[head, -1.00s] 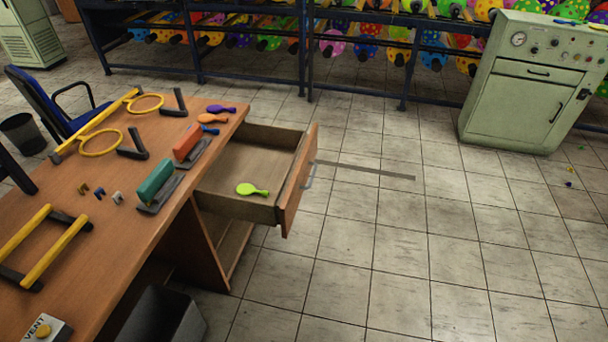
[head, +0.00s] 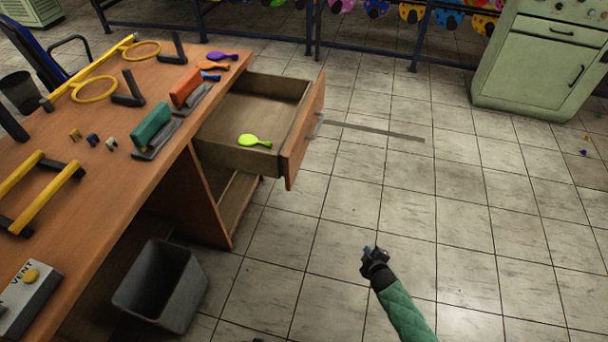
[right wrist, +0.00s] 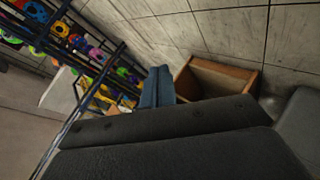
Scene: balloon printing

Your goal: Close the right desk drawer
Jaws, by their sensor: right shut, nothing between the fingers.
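The right desk drawer (head: 304,131) is pulled out from the brown desk (head: 118,190), with a silver handle (head: 317,126) on its front. A lime green balloon (head: 254,140) lies inside it. My right gripper (head: 368,252) is over the floor, in front of and to the right of the drawer, apart from it. It is shut and empty. In the right wrist view the shut blue-grey fingers (right wrist: 157,87) show beside the open drawer (right wrist: 222,75). My left gripper is not in view.
A dark bin (head: 162,286) stands on the floor beside the desk. Stamps, yellow frames and several balloons lie on the desk. A green cabinet (head: 535,62) and a balloon rack (head: 262,38) stand at the back.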

